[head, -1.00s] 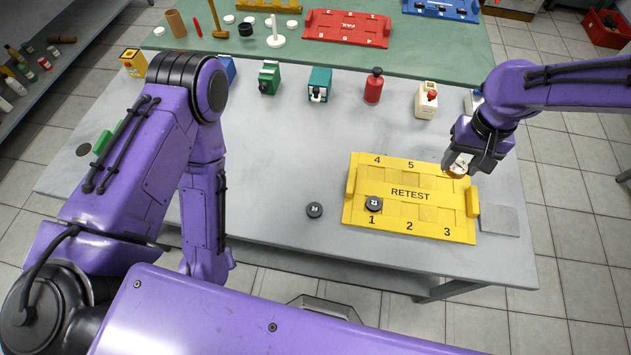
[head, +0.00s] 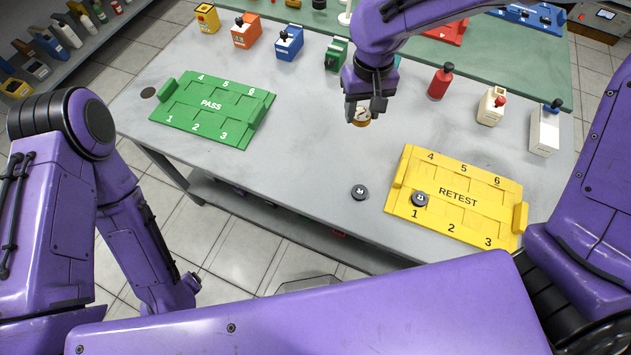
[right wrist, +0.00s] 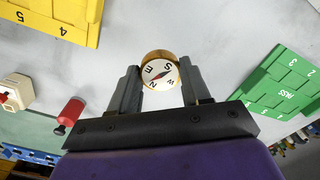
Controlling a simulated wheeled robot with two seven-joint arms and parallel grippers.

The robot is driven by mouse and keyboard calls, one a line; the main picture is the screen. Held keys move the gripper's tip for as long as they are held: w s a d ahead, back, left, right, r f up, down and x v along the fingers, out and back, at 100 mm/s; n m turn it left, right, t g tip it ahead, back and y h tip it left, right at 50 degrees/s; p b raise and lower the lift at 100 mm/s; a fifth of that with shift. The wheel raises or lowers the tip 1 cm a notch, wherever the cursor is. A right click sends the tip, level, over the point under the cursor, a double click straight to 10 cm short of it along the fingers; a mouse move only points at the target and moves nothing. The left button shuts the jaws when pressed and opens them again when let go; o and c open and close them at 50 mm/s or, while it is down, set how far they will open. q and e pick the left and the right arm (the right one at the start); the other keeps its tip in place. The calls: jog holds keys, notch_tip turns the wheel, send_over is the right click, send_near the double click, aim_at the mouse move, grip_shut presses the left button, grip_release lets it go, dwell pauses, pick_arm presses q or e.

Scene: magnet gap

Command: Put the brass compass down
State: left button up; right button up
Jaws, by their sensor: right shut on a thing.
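The brass compass (head: 363,117) has a white dial and a brass rim. My right gripper (head: 364,107) is shut on it over the grey table, between the green PASS tray and the yellow RETEST tray. In the right wrist view the compass (right wrist: 160,72) sits between the two fingertips, its lettered dial with a red needle facing the camera. I cannot tell exactly how high it is above the table. My left arm hangs at the left, and its gripper does not show.
The PASS tray (head: 243,130) looks empty. The RETEST tray (head: 475,180) holds a dark disc (head: 420,199) by slot 1. Another dark disc (head: 359,192) lies on the table (head: 300,165). A red bottle (head: 439,83) and several coloured boxes line the back.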

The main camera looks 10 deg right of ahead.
jog(key=s+a+f+n+b, duration=0.1)
jog(key=s+a, duration=0.6)
jog(key=s, duration=0.2)
jog(key=s+a+f+n+b, duration=0.1)
jog(key=s+a+f, duration=0.1)
jog(key=s+a, duration=0.6)
send_over(335, 184)
notch_tip(335, 184, down, 10)
jog(key=shift+d+f+b, duration=0.1)
jog(key=shift+f+b, duration=0.05)
jog(key=shift+b, duration=0.25)
notch_tip(335, 184, down, 3)
jog(key=shift+r, duration=0.15)
jog(key=shift+s, duration=0.1)
jog(key=o, duration=1.1)
